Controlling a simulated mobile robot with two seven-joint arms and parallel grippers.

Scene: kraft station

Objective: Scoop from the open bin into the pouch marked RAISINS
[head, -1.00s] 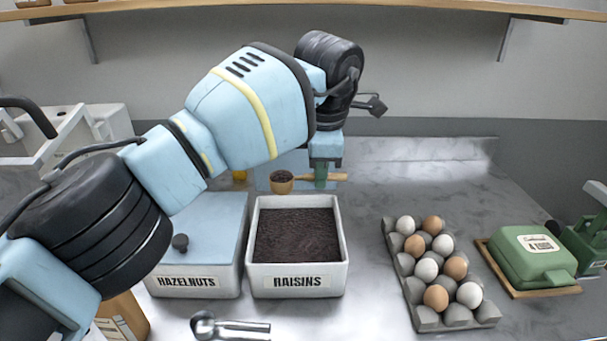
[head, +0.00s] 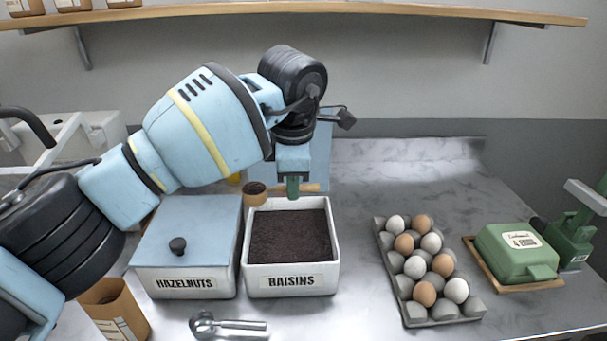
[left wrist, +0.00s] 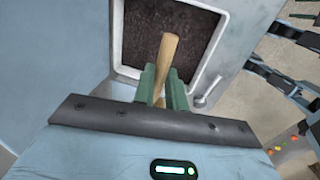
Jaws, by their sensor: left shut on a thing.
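My left gripper (head: 293,188) is shut on the handle of a wooden scoop (head: 256,198), above the back edge of the open bin labelled RAISINS (head: 291,281). The scoop's bowl points left and holds dark contents. The bin is full of dark, fine-looking contents. In the left wrist view, the gripper (left wrist: 162,88) grips the wooden handle (left wrist: 167,52) over the bin (left wrist: 212,55); the bowl is hidden there. A brown kraft pouch (head: 118,311) stands at the lower left, partly behind my arm; its label is unreadable. My right gripper is out of view.
A lidded HAZELNUTS bin (head: 185,285) stands left of the open bin. A metal scoop (head: 235,328) lies in front. An egg tray (head: 418,312), a green box (head: 515,255) on a board and a green device (head: 575,238) are to the right. A shelf (head: 400,18) runs above.

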